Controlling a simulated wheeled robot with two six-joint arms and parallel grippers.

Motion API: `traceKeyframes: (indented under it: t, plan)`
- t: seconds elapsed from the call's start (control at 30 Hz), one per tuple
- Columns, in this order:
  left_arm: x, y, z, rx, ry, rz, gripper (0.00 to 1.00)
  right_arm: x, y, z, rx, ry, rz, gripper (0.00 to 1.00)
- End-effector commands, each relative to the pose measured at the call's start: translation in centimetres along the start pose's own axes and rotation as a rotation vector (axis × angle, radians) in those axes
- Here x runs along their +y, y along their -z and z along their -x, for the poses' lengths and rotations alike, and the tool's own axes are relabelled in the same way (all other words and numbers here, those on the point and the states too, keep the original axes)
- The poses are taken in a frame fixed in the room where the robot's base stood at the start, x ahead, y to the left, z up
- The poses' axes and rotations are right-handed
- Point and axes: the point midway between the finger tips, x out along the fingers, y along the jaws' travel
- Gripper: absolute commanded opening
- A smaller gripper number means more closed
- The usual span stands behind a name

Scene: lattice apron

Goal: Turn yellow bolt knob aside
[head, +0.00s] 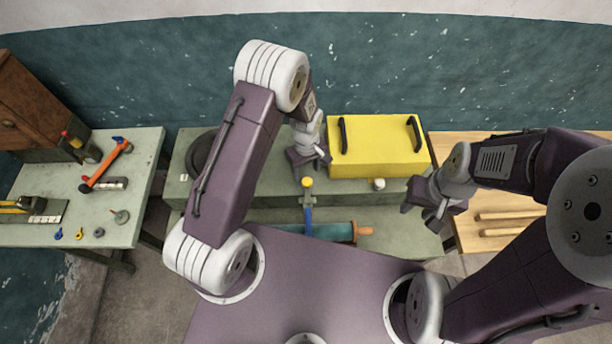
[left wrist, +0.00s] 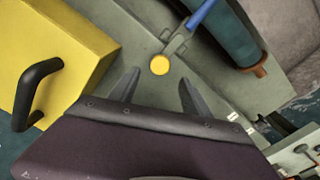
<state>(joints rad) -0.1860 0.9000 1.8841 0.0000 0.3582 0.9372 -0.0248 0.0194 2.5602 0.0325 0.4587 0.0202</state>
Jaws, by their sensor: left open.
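The yellow bolt knob (head: 307,182) is a small round yellow cap near the front edge of the grey-green bench, at the end of a grey metal piece. A blue bar (head: 308,220) runs from that piece toward me. In the left wrist view the yellow knob (left wrist: 160,65) lies just beyond and between the two fingertips. My left gripper (head: 308,165) is open and empty close behind the knob; its fingers also show in the left wrist view (left wrist: 160,85). My right gripper (head: 424,208) is at the bench's right end, away from the knob; its fingers look apart, with nothing between them.
A yellow box (head: 376,147) with two black handles stands behind and right of the knob. A teal cylinder (head: 335,232) with an orange end lies below the bench edge. A side table (head: 70,195) with tools is left; wooden rods (head: 510,215) lie right.

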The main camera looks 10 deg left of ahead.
Motion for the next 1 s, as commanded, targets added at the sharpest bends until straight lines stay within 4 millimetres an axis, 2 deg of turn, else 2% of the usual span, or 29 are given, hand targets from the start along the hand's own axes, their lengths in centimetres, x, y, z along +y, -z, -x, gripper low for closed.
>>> traceKeyframes:
  t: [0.1,0.3,0.43,0.63,0.67,0.8,0.87,1.0]
  plan:
    - [-0.1,-0.1,-2.3,-0.003,0.004,0.0,0.56,0.0,0.1,1.2,0.001,0.0,0.0,0.36]
    - [0.0,0.0,-5.3,-0.001,0.001,0.0,0.56,0.0,0.2,2.0,0.001,0.0,0.0,0.36]
    - [0.0,0.0,-6.1,0.0,0.0,0.0,0.56,0.0,0.2,2.0,0.0,0.0,0.0,0.36]
    - [0.0,0.0,-6.2,0.001,-0.001,0.0,0.56,0.0,0.2,2.0,0.0,0.0,0.0,0.36]
    - [0.0,0.0,-6.2,0.001,-0.001,0.0,0.53,0.0,0.2,2.0,0.0,0.0,0.0,0.36]
    - [0.0,0.0,-6.2,0.0,-0.001,0.0,0.14,0.0,0.2,2.0,0.0,0.0,0.0,0.36]
    - [0.0,0.0,-6.2,0.0,-0.001,0.0,0.0,0.0,0.2,2.0,0.0,0.0,0.0,0.36]
    - [0.0,0.0,-6.2,0.0,0.0,-0.003,0.0,0.0,0.2,1.9,0.0,0.0,0.0,0.36]
